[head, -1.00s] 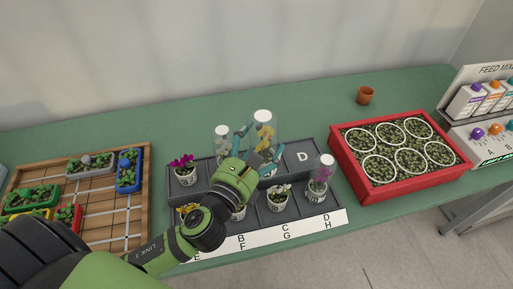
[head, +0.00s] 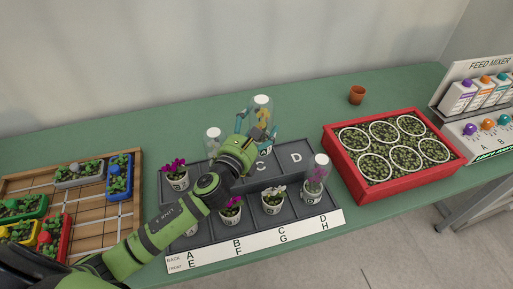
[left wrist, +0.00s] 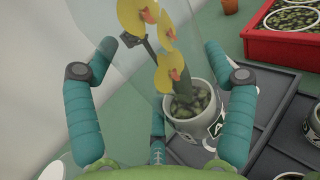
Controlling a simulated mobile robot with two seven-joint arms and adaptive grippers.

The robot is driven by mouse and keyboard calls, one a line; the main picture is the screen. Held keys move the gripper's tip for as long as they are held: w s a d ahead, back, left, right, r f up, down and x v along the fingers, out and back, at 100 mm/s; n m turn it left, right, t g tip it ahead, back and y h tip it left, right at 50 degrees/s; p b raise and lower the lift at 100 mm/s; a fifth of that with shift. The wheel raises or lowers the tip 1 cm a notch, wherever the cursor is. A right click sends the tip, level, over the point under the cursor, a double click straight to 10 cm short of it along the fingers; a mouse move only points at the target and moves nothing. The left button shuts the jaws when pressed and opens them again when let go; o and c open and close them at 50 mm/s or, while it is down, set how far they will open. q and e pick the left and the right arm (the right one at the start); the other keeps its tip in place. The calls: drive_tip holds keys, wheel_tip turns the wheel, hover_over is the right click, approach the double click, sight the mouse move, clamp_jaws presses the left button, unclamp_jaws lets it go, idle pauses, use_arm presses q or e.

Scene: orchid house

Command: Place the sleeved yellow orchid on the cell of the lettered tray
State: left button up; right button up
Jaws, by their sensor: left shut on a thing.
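The sleeved yellow orchid (head: 263,117) has yellow blooms and a white pot in a clear sleeve. My left gripper (head: 257,131) is shut on the sleeve, its teal fingers around it. In the left wrist view the blooms and the pot, lettered A, show upright between the fingers. It is held above the back edge of the grey lettered tray (head: 298,178). Cells C and D in the back row look empty. Magenta orchids stand at back left and in F, a white one in G. My right gripper is not in view.
A red planter (head: 338,160) is to the right, a wooden grid board (head: 100,205) to the left. A terracotta pot (head: 357,95) stands behind.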

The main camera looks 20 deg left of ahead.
use_arm(q)
wheel_tip(320, 180, down, 4)
drive_tip(key=shift+r+b, duration=0.25)
drive_tip(key=shift+b, duration=0.15)
drive_tip(key=shift+f+b, duration=0.7)
drive_tip(key=shift+f, duration=1.15)
drive_tip(key=shift+f, duration=0.15)
drive_tip(key=o, duration=1.1)
drive_tip(key=shift+o, duration=0.2)
drive_tip(key=shift+s, duration=0.2)
drive_tip(key=s+a+b, duration=0.1)
drive_tip(key=s+b, duration=0.1)
drive_tip(key=s, duration=0.9)
drive_tip(key=shift+s+a, duration=0.25)
drive_tip(key=shift+s, duration=0.05)
